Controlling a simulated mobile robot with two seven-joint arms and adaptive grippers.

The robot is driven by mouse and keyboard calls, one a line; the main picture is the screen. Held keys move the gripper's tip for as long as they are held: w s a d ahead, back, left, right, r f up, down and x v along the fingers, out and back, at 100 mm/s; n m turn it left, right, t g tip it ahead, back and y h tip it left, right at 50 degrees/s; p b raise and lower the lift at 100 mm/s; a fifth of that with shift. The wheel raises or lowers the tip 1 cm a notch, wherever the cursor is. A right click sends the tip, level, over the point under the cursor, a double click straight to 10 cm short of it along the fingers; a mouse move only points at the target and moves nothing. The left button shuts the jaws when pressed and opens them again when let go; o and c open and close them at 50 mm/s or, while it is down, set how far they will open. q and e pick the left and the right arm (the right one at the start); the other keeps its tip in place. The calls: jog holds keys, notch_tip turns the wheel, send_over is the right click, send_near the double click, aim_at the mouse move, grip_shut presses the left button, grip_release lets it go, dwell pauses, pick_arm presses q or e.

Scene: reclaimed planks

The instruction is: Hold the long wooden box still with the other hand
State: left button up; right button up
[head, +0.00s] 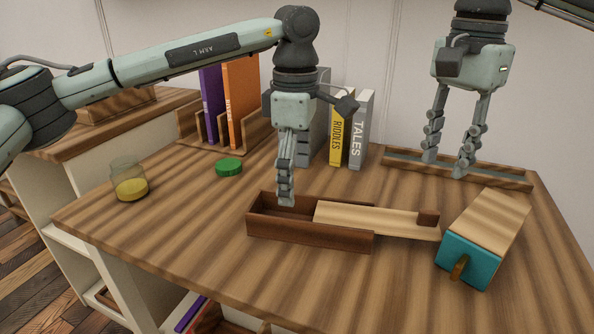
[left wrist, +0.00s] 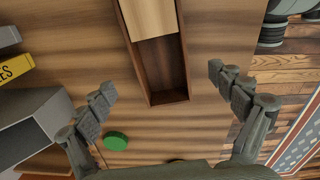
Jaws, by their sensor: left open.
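The long wooden box (head: 310,238) lies on the table with its pale sliding lid (head: 365,215) pulled partly out to the right. The lid has a small dark block (head: 428,218) at its right end. The left part of the box is open and looks empty. My left gripper (head: 286,200) points down over this open end. In the left wrist view my left gripper (left wrist: 162,84) is open, its fingers wide apart, and the box (left wrist: 166,98) lies between their lines, not touched. My right gripper (head: 446,165) is open and empty, back right above the table.
A teal-fronted wooden box (head: 470,262) with a bronze knob stands right of the lid. A glass jar (head: 130,182) with yellow contents and a green lid (head: 229,167) are at left. Books (head: 338,125) and a shallow wooden tray (head: 400,166) stand behind. The front left tabletop is clear.

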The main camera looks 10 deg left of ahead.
aim_at(295, 208)
pick_arm(q)
notch_tip(295, 208, down, 7)
jog(key=shift+r, duration=0.15)
jog(key=shift+c, duration=0.6)
jog(key=c, duration=1.3)
